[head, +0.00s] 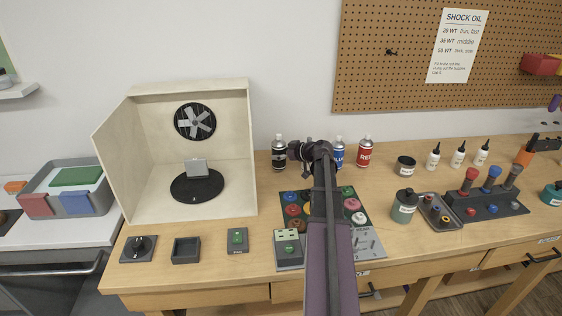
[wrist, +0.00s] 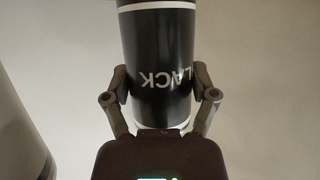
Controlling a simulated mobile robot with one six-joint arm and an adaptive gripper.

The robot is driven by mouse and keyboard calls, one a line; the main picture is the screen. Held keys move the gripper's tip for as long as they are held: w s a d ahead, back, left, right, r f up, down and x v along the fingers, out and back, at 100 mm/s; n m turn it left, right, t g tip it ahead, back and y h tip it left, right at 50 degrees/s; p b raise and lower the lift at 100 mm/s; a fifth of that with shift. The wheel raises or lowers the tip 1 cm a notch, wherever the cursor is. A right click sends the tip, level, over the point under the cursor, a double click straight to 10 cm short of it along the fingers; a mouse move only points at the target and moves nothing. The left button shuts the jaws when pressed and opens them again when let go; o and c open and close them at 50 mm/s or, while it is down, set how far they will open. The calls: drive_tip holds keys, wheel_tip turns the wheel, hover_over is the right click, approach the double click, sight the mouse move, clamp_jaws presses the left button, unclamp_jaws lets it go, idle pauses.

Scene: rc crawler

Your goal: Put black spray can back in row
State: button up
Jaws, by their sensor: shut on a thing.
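The black spray can (head: 279,155) is upright at the back of the workbench, left of the blue spray can (head: 338,150) and the red spray can (head: 364,152). My gripper (head: 291,151) reaches it from the right and is shut on it. In the wrist view the black can (wrist: 157,60) sits between both fingers, with part of its white "BLACK" lettering upside down. I cannot tell whether its base touches the bench. My arm hides part of the blue can.
A spray booth (head: 110,160) with a fan and turntable stands to the left. A mat of coloured parts (head: 371,242) lies in front of the cans. A dark cup (head: 405,166) and white bottles (head: 433,157) are to the right. A pale shape (wrist: 15,130) edges the wrist view.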

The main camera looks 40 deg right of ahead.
drive_tip(key=shift+f+b, duration=0.65)
drive_tip(key=shift+f, duration=0.35)
drive_tip(key=shift+f, duration=0.15)
drive_tip(key=o, duration=1)
drive_tip(key=shift+s+r, duration=0.2)
drive_tip(key=shift+r, duration=0.1)
drive_tip(key=shift+p+v, duration=2.3)
drive_tip(key=shift+v, duration=3.5)
